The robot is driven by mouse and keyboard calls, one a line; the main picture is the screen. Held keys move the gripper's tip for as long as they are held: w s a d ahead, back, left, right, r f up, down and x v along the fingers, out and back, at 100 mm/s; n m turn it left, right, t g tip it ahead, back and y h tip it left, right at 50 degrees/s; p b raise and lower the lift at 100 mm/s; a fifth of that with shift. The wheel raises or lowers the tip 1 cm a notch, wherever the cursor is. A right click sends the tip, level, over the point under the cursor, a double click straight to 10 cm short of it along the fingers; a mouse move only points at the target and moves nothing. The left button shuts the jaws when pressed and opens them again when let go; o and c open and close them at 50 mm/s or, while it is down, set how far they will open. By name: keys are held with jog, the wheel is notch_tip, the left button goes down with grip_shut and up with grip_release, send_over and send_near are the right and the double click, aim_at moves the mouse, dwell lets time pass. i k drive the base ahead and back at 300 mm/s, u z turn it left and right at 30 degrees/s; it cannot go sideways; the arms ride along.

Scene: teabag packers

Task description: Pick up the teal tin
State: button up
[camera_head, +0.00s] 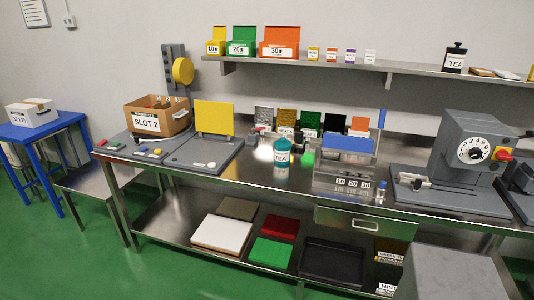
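The teal tin (281,152) stands upright on the steel workbench (230,190), near its middle. It has a teal lid and a white label reading TEA. A small bright green item (308,158) is just right of it. My gripper is not in view.
Left of the tin are a yellow panel (215,117) on a grey base and a cardboard SLOT 2 box (158,120). Right of it stand a clear rack (343,172) and a grey dial machine (470,150). Coloured packets stand behind. Bare bench lies in front of the tin.

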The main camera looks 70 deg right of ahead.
aim_at(281, 158)
jog(key=z, duration=0.05)
jog(key=i, duration=0.7)
jog(key=z, duration=4.6)
jog(key=i, duration=0.1)
jog(key=u, duration=3.05)
jog(key=i, duration=0.6)
jog(key=z, duration=0.15)
jog(key=k, duration=0.2)
jog(key=z, duration=0.05)
